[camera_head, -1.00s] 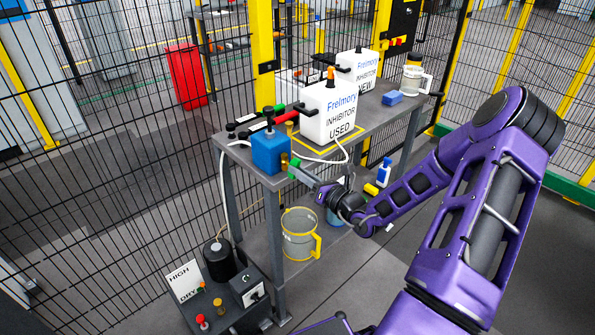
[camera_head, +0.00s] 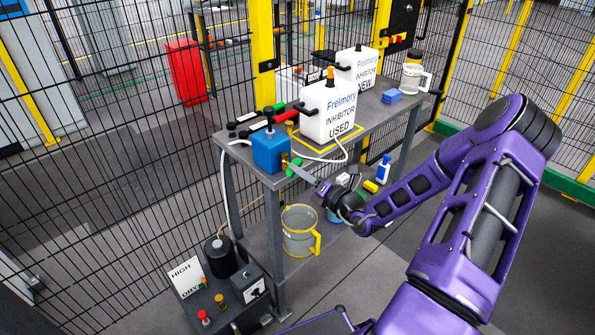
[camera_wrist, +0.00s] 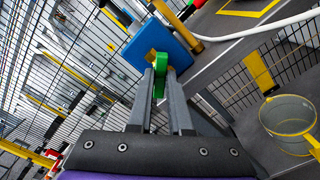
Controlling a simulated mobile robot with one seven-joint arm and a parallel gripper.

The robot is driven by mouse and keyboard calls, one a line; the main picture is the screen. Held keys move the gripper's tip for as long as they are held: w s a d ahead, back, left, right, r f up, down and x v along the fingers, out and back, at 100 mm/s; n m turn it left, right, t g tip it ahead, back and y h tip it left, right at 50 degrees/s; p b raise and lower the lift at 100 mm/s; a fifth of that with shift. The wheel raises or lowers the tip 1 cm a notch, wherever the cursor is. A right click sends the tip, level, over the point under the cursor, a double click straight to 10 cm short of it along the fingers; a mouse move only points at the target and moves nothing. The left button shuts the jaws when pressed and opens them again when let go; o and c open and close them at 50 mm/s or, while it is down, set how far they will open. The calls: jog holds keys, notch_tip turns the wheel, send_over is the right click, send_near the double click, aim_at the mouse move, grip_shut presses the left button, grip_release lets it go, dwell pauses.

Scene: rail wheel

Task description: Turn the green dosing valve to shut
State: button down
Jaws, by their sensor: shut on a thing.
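The green dosing valve handle (camera_head: 294,167) sits on a brass fitting on the front of the blue block (camera_head: 268,153) at the near left end of the grey bench. In the wrist view the green handle (camera_wrist: 159,80) lies between the fingertips of my gripper (camera_wrist: 160,88), which is shut on it. The blue block (camera_wrist: 160,45) is just beyond the fingertips. In the head view my gripper (camera_head: 303,174) reaches the handle from the right. The fingers hide part of the handle.
White containers marked USED (camera_head: 328,112) and NEW (camera_head: 358,68) stand on the bench (camera_head: 375,110). A yellow-rimmed jug (camera_head: 299,232) is below the bench. A pump unit (camera_head: 225,290) is on the floor at front left. Black mesh fencing (camera_head: 120,180) stands behind.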

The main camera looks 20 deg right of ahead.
jog(key=m, duration=0.3)
jog(key=shift+m, duration=0.4)
jog(key=m, duration=0.3)
jog(key=shift+m, duration=0.3)
jog(key=c, duration=1.3)
grip_release()
jog(key=shift+m, duration=0.3)
jog(key=o, duration=0.6)
jog(key=shift+v, duration=3.5)
